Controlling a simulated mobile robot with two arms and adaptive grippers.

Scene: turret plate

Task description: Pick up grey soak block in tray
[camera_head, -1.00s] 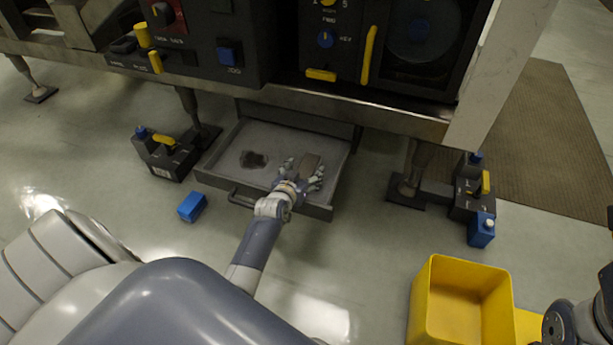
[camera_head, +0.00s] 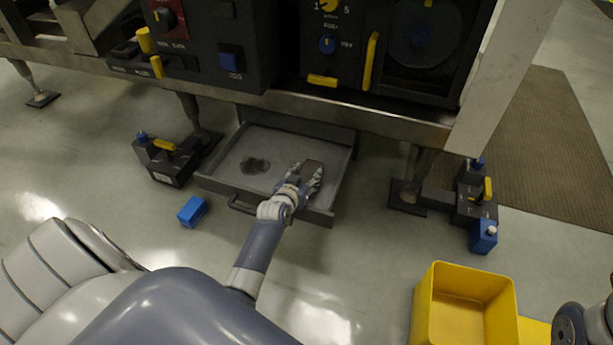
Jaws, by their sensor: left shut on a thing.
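The grey soak block (camera_head: 313,167) is in the right part of the open grey tray (camera_head: 225,174) under the machine. My left gripper (camera_head: 306,174) reaches into the tray and is shut on the block, with fingers on both sides of it. The block's near end is hidden by the gripper. I cannot tell whether the block touches the tray floor. A dark wet patch (camera_head: 255,165) lies on the tray floor left of the gripper. Part of my right arm shows at the lower right edge; its gripper is not in view.
A blue block (camera_head: 192,211) lies on the floor left of the tray. Another blue block (camera_head: 484,237) stands at the right by a dark foot clamp (camera_head: 474,207). A yellow bin (camera_head: 462,300) stands at the lower right. The machine's edge overhangs the tray's back.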

